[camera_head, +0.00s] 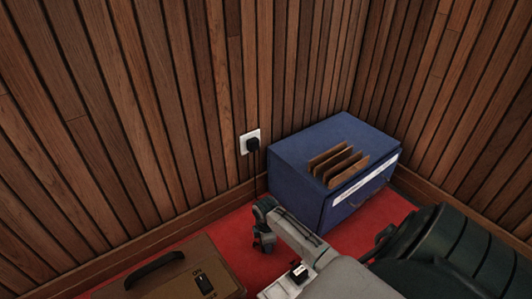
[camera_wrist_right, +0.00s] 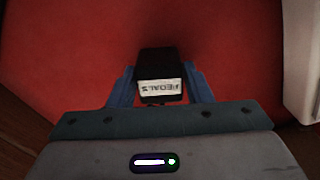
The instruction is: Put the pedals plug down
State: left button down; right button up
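The pedals plug (camera_wrist_right: 160,78) is a black block with a white label reading "PEDALS", upside down in the right wrist view. My right gripper (camera_wrist_right: 160,90) has its blue fingers on both sides of the plug, closed against it. Red carpet lies beyond the plug; I cannot tell how high above it the plug is. In the head view my right gripper (camera_head: 265,241) hangs over the carpet, between the brown case and the blue box, and the plug is too small to make out surely. My left gripper is not in view.
A white strip (camera_head: 272,291) with a black, white-labelled plug (camera_head: 299,272) is partly hidden by my arm. A brown case (camera_head: 170,272) with a switch stands left. A blue box (camera_head: 290,165) holds wooden slats. A wall outlet (camera_head: 244,137) has a black plug. Red carpet (camera_head: 228,240) shows between.

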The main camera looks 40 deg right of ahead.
jog(key=shift+o, duration=1.3)
